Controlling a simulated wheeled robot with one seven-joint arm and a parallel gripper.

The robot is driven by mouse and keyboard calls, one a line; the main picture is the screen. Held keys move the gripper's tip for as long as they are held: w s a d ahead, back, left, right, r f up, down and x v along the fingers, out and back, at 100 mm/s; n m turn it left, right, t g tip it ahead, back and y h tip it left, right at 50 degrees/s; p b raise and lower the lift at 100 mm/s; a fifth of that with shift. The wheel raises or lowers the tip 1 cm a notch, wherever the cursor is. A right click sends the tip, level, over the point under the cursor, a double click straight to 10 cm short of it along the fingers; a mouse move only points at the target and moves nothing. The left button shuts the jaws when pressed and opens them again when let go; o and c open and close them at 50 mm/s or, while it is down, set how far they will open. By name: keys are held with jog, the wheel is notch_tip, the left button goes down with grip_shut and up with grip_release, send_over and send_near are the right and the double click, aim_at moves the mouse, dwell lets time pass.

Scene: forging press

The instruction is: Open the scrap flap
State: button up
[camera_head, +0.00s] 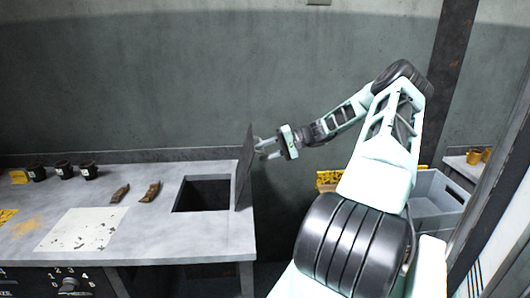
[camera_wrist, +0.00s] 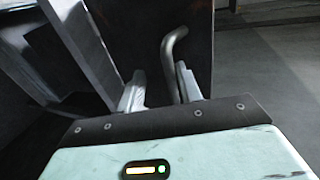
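The scrap flap (camera_head: 244,170) is a dark plate standing almost upright at the right edge of a dark square opening (camera_head: 203,194) in the worktop. In the wrist view the flap (camera_wrist: 140,40) fills the upper middle, with a bent metal handle (camera_wrist: 170,58) on it. My gripper (camera_head: 262,148) is to the right of the flap, close to its face. In the wrist view its fingers (camera_wrist: 160,92) are apart. The handle's lower end lies between them, nearer the right finger; I cannot tell whether they touch.
The grey worktop (camera_head: 140,235) holds two brown pieces (camera_head: 135,192), a white sheet (camera_head: 82,230) and dark cups (camera_head: 63,169) at the back left. A grey crate (camera_head: 435,195) stands right, behind my arm. Bare wall lies behind the flap.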

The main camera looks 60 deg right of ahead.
jog(key=shift+s+d, duration=0.1)
jog(key=shift+d, duration=0.05)
jog(key=b+v, duration=0.3)
jog(key=v, duration=1.4)
jog(key=shift+b, duration=0.4)
jog(key=shift+s+r, duration=0.1)
jog(key=shift+s, duration=0.05)
